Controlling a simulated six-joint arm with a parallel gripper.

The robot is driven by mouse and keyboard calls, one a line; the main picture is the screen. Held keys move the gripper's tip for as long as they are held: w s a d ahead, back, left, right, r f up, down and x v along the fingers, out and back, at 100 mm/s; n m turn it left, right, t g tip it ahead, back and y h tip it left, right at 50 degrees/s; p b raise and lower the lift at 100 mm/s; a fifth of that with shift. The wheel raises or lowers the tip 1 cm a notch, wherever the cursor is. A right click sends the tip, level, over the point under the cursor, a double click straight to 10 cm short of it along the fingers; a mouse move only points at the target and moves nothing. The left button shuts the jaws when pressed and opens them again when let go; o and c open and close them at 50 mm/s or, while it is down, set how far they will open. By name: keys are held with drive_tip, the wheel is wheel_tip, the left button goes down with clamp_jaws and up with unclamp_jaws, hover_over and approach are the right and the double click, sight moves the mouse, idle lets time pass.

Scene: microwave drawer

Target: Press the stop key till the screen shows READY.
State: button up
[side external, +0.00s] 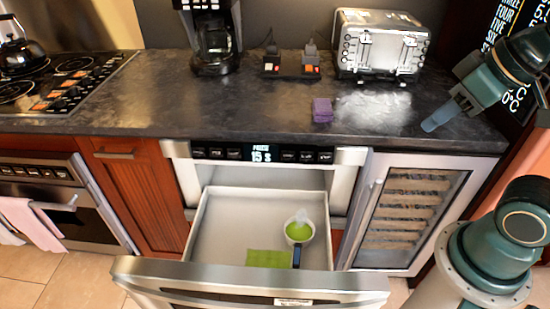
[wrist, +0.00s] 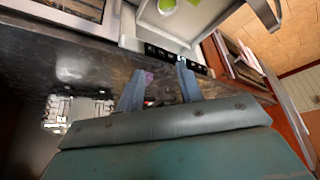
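The microwave drawer's control panel (side external: 346,156) runs under the counter edge. Its lit screen (side external: 261,153) shows "15 S" under a small word that I cannot read surely. Dark keys stand left (side external: 215,153) and right (side external: 306,157) of the screen. Their labels are too small to read, so I cannot tell which is stop. My gripper (side external: 432,122) is above the right end of the counter, well right of the panel and touching no key. In the wrist view my gripper (wrist: 161,70) has its fingers apart with nothing held, and the panel (wrist: 160,52) shows beyond them.
The drawer (side external: 215,225) is pulled out below the panel. In it are a cup of green food (side external: 299,230) with steam above it and a green cloth (side external: 268,258). A purple sponge (side external: 322,110), toaster (side external: 380,45) and coffee maker (side external: 212,40) stand on the counter.

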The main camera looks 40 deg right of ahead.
clamp_jaws()
idle(1.8)
